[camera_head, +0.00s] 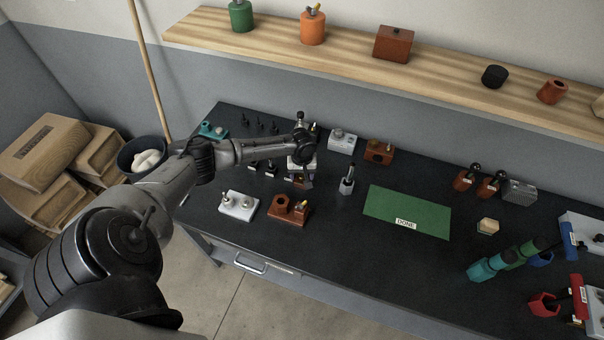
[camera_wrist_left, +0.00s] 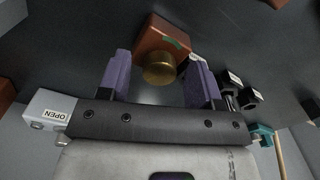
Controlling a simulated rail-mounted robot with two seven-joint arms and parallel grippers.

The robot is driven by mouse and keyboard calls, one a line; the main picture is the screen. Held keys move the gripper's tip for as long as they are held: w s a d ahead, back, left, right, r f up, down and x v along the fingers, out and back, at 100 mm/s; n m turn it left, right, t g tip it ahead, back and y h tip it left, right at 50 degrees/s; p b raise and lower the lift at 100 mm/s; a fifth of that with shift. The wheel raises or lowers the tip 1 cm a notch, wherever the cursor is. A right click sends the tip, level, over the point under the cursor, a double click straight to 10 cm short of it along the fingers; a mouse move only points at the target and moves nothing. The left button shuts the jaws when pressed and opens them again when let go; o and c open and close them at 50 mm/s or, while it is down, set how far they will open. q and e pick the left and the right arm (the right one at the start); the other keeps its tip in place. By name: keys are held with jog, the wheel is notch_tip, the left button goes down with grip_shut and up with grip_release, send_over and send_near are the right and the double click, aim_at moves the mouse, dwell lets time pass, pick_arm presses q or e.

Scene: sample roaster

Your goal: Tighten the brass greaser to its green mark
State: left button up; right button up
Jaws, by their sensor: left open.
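The brass greaser (camera_wrist_left: 159,69) shows in the left wrist view as a short round brass cap on a red-brown block (camera_wrist_left: 158,35). A green mark (camera_wrist_left: 173,42) is on the block's face beside the cap. My left gripper (camera_wrist_left: 159,62) is open, with one purple finger on each side of the cap. Dark gaps show between the fingers and the brass, and nothing is gripped. In the head view my left gripper (camera_head: 299,181) points down over the bench, and the greaser cannot be made out there.
A grey fixture (camera_head: 239,206) and a red-brown fixture (camera_head: 289,210) stand in front of my gripper. A grey post (camera_head: 347,180) stands just to its right. A green mat labelled DONE (camera_head: 385,206) lies clear farther right. A wooden shelf (camera_head: 400,70) runs above the bench's back.

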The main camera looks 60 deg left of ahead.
pick_arm(q)
jog(key=c, duration=0.9)
